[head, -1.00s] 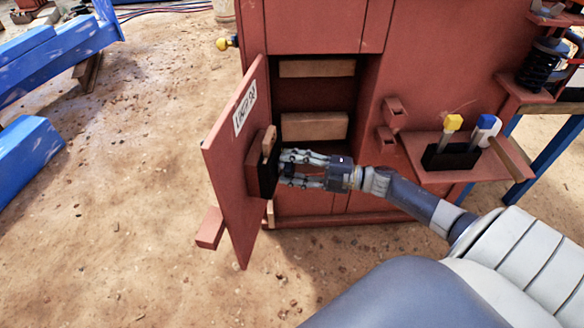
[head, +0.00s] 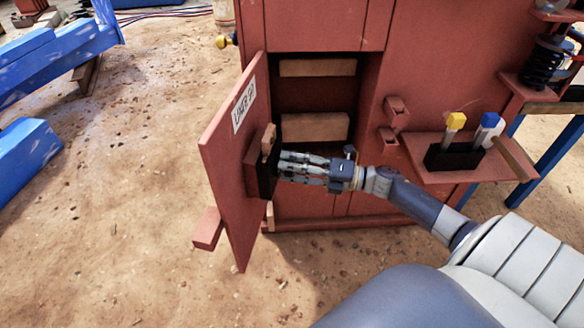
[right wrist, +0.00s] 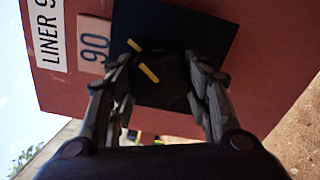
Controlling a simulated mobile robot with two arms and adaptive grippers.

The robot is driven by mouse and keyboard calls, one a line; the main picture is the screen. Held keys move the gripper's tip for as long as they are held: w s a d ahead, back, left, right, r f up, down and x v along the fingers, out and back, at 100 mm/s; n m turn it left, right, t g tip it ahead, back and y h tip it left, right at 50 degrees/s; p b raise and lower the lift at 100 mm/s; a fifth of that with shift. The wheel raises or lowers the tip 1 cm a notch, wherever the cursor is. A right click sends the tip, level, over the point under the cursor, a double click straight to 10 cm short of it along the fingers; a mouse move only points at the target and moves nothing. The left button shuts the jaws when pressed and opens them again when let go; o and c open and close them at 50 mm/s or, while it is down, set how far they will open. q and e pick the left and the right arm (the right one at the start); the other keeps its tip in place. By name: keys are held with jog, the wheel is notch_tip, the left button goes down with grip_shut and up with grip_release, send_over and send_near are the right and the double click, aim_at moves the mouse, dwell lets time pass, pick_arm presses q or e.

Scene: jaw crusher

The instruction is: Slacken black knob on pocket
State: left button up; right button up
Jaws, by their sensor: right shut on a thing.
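The red pocket (head: 252,165) sits on the inner face of the open red door (head: 228,150). Its front is black and also shows in the right wrist view (right wrist: 205,28). My right gripper (head: 280,175) reaches it from the right. In the right wrist view the gripper (right wrist: 162,75) has its fingers on both sides of the black knob (right wrist: 165,92) and is shut on it. Two short yellow marks lie near the knob, at slightly different angles. Dark on dark hides the knob's exact edges. In the head view my fingers hide the knob. My left gripper is not in view.
A tile reading "90" (right wrist: 95,42) stands beside the pocket, near a white "LINER" label (right wrist: 47,35). The open red cabinet (head: 313,100) is behind my gripper. A red shelf (head: 440,172) with yellow- and blue-topped tools is at right. Bare ground lies left of the door.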

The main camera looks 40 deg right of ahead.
dwell(0.3)
jog(key=o, duration=1.1)
jog(key=v, duration=1.2)
jog(key=shift+s, duration=0.1)
jog(key=shift+a, duration=0.1)
